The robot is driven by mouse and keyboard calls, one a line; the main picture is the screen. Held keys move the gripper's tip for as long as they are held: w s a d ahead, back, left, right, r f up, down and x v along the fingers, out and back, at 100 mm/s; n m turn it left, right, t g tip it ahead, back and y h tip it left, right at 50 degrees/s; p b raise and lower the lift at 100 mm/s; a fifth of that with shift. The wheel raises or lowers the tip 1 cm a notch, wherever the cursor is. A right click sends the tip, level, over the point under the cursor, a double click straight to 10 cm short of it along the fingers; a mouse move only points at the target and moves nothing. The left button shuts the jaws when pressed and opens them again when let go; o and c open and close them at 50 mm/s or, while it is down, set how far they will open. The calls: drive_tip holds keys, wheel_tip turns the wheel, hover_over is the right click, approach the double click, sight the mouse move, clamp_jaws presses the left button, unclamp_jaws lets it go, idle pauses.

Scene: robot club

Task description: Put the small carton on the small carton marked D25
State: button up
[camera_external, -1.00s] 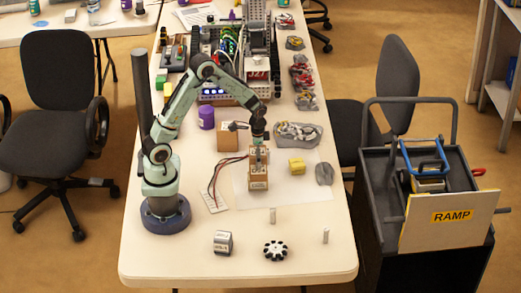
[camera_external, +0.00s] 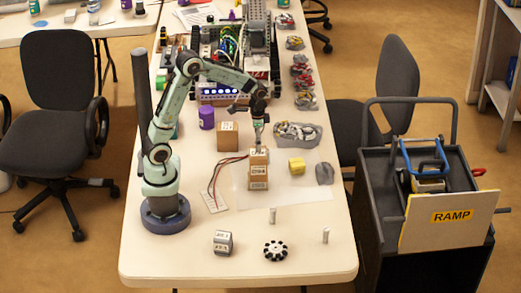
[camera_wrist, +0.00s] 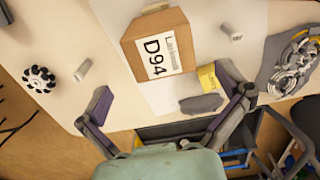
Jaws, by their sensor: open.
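Small brown cartons stand together on the white sheet in the external view. The upper carton (camera_external: 258,157) is just below my gripper (camera_external: 260,149), and a carton with a printed label (camera_external: 257,171) shows below it. In the wrist view a carton labelled D94 (camera_wrist: 160,50) lies beyond my open gripper (camera_wrist: 165,110), with nothing between the fingers. The edge of another carton (camera_wrist: 154,7) shows behind it. I cannot read a D25 mark, and whether the cartons are stacked squarely is not clear.
Another brown carton (camera_external: 228,135) stands to the left, near a purple container (camera_external: 206,117). A wheel (camera_external: 275,251) and a grey box (camera_external: 222,242) stand in front.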

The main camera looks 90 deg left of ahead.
wheel_tip(320, 180, up, 5)
drive_tip(key=shift+r, duration=0.1)
drive_tip(key=s+d+r, duration=0.1)
drive_tip(key=s+d, duration=0.5)
drive_tip(key=s, duration=0.3)
drive_tip(key=s+d+r+n, duration=0.1)
drive_tip(key=s+d, duration=0.6)
drive_tip(key=s, duration=0.2)
drive_tip(key=shift+s+y, duration=0.2)
drive_tip(key=shift+y, duration=0.2)
drive_tip(key=shift+r, duration=0.1)
idle(5.3)
